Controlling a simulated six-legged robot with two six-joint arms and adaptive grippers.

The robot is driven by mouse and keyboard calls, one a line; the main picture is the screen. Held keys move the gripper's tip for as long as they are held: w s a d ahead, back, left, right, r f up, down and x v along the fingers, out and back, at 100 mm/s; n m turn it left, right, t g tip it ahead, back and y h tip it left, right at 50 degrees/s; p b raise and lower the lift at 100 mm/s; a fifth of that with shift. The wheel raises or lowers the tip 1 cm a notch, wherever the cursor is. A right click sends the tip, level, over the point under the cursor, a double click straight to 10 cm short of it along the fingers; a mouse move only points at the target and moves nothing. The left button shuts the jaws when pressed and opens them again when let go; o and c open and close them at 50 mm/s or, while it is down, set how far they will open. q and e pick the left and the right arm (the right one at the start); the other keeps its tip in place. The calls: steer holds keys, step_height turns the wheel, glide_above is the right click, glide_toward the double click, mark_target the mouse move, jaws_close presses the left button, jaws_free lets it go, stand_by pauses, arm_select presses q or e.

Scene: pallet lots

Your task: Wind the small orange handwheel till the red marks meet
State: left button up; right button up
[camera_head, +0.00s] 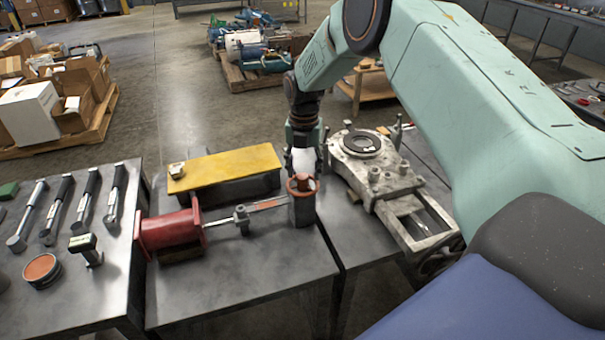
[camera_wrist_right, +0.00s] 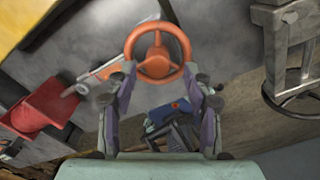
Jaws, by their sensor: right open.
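The small orange handwheel (camera_head: 303,184) sits on top of a dark upright post (camera_head: 302,209) on the metal table. In the right wrist view the orange handwheel (camera_wrist_right: 157,51) shows as a ring with spokes, just beyond the fingertips. My right gripper (camera_head: 305,163) hangs behind the wheel in the head view. Its fingers are apart in the right wrist view (camera_wrist_right: 168,80), one toward each side of the wheel's near rim, with nothing held between them. I cannot tell whether they touch the rim. The red marks cannot be made out. My left gripper is not in view.
A red flanged cylinder (camera_head: 170,231) with a rod lies left of the post. A yellow-topped block (camera_head: 225,168) stands behind it. A grey valve casting (camera_head: 372,160) is close on the right. Tools lie on the left table. The table front is clear.

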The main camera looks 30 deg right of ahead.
steer(key=shift+w+f, duration=0.2)
steer(key=shift+f, duration=0.8)
steer(key=shift+a, duration=0.15)
steer(key=shift+s+r, duration=0.1)
steer(key=shift+c, duration=0.2)
steer(key=shift+c, duration=0.7)
steer(key=c, duration=0.5)
jaws_close()
